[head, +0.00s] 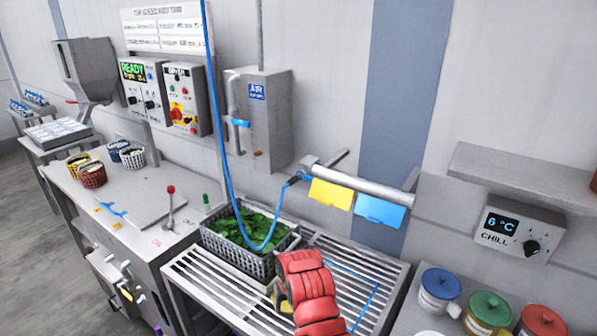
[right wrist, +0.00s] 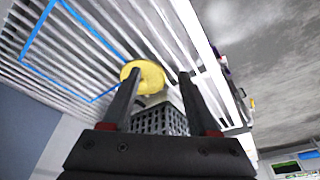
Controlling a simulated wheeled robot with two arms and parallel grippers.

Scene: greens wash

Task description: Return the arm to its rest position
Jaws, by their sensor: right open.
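My right arm, in red covering, reaches in from the bottom of the head view. Its gripper (head: 277,296) is mostly hidden by the arm, above the slatted metal rack (head: 190,276). In the right wrist view the two dark fingers of the right gripper (right wrist: 160,78) stand apart. A yellow rounded thing (right wrist: 146,74) shows by the left fingertip; I cannot tell whether they touch. A grey basket (head: 246,262) of green leaves stands on the rack, behind the gripper; its mesh side (right wrist: 163,121) shows between the fingers. My left gripper is not in view.
A blue hose (head: 219,130) hangs down into the basket. Yellow (head: 331,194) and blue (head: 379,210) cards hang from a wall rail above the rack. Lidded pots (head: 440,284) stand at right. A worktop (head: 100,200) with a red-knobbed lever (head: 171,190) is at left.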

